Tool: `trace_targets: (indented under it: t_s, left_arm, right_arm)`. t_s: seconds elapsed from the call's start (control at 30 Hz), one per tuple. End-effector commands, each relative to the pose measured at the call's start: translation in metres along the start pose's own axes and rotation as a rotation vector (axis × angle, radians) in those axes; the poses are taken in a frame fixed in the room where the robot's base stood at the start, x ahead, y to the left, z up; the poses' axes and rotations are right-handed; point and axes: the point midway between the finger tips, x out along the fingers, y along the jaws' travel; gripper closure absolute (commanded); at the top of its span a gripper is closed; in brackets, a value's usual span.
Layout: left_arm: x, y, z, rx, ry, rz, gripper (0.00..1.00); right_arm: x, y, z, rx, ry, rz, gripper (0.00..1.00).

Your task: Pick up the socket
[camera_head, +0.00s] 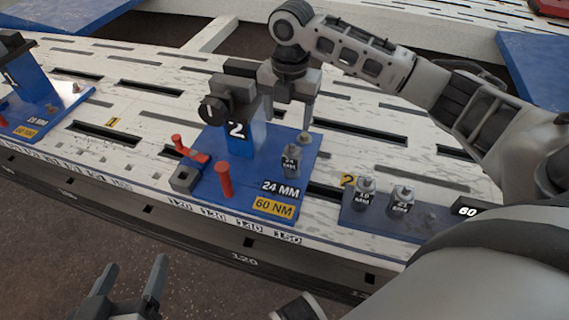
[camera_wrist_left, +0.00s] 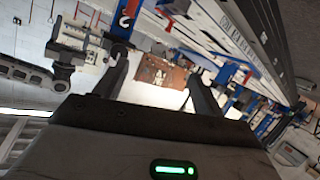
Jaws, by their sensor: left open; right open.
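A small grey socket marked 24 MM (camera_head: 290,161) stands upright on the blue plate of station 2 (camera_head: 245,190). Two more grey sockets, one (camera_head: 365,194) and another (camera_head: 402,200), stand in a blue rack to the right. My right gripper (camera_head: 289,117) is open, pointing down above and behind the 24 MM socket, with nothing seen between its fingers. One fingertip comes close to a small round stud (camera_head: 304,138); contact cannot be told. My left gripper (camera_head: 136,269) is open and empty at the lower left, in front of the bench. Its fingers also show in the left wrist view (camera_wrist_left: 158,76).
A dark tool head on a blue post marked 2 (camera_head: 238,138) stands left of my right gripper. Red pegs (camera_head: 224,180) rise from the plate. Another blue station (camera_head: 35,90) stands at far left. The slotted white bench (camera_head: 130,150) is mostly clear between stations.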

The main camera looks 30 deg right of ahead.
Motion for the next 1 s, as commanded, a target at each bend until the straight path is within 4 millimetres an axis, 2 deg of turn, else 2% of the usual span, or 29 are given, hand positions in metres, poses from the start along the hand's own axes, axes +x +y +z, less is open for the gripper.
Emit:
trace_targets:
  t_s: [0.07, 0.17, 0.4, 0.53, 0.87, 1.0]
  left_arm:
    - [0.002, 0.000, 0.004, -0.004, 0.008, 0.007, 0.31]
    - [0.003, 0.002, 0.003, -0.019, 0.024, 0.017, 0.31]
    - [0.007, 0.007, -0.002, -0.100, 0.085, 0.062, 0.31]
    - [0.007, 0.010, -0.006, -0.143, 0.114, 0.087, 0.31]
    - [0.008, 0.014, -0.009, -0.189, 0.144, 0.115, 0.31]
    - [0.009, 0.016, -0.011, -0.234, 0.182, 0.148, 0.31]
  right_arm:
    - [0.000, -0.005, 0.006, -0.025, -0.001, -0.020, 0.36]
    - [0.010, -0.007, 0.008, -0.035, 0.003, -0.029, 0.36]
    - [0.063, -0.008, 0.007, -0.035, 0.004, -0.028, 0.36]
    - [0.086, -0.009, 0.007, -0.035, 0.002, -0.027, 0.36]
    - [0.108, -0.009, 0.009, -0.034, 0.001, -0.025, 0.36]
    - [0.128, -0.011, 0.013, -0.034, 0.001, -0.025, 0.36]
